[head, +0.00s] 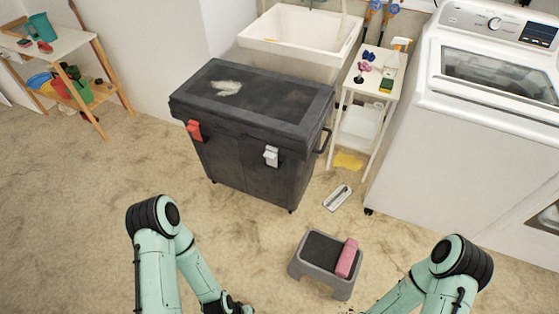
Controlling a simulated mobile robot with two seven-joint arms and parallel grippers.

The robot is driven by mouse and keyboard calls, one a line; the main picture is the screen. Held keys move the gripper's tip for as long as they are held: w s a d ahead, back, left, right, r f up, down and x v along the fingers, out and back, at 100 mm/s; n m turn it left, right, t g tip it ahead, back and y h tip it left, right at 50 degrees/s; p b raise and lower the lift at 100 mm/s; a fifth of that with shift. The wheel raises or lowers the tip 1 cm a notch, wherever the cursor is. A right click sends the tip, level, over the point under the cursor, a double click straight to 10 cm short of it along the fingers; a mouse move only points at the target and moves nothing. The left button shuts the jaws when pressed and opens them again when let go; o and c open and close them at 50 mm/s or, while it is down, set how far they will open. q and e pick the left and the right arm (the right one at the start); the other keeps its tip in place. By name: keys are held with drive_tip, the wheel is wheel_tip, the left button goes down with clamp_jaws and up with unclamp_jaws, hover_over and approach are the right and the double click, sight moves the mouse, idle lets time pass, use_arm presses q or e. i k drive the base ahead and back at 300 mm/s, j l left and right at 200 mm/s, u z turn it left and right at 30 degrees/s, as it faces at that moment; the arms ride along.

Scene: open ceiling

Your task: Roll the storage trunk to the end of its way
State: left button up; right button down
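The storage trunk (250,175) is a black box with a closed, flat lid, standing upright on small casters in the middle of the head view. Its lid has a pale smudge on top. A red latch and a white latch sit on its front, and a dark handle (324,141) is on its right side. My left gripper (230,304) is at the bottom edge, well short of the trunk and partly cut off; its fingers cannot be made out. My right arm reaches to the bottom edge, where only a dark sliver of its gripper shows. Neither gripper touches the trunk.
A grey step stool (308,276) with a pink block (347,258) on it stands in front. A white-grey tool (338,198) lies on the floor. A sink (300,37), a white side table (352,85) and a washer (440,130) are behind and right. Floor left of the trunk is clear.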

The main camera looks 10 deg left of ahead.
sight(242, 167)
drive_tip(key=i+j, duration=0.1)
drive_tip(key=j, duration=0.25)
drive_tip(key=i+j, duration=0.15)
drive_tip(key=j, duration=0.2)
drive_tip(key=i+j, duration=0.1)
drive_tip(key=j, duration=0.25)
drive_tip(key=i+j, duration=0.3)
drive_tip(key=i, duration=0.15)
drive_tip(key=i+j, duration=0.25)
drive_tip(key=i, duration=0.2)
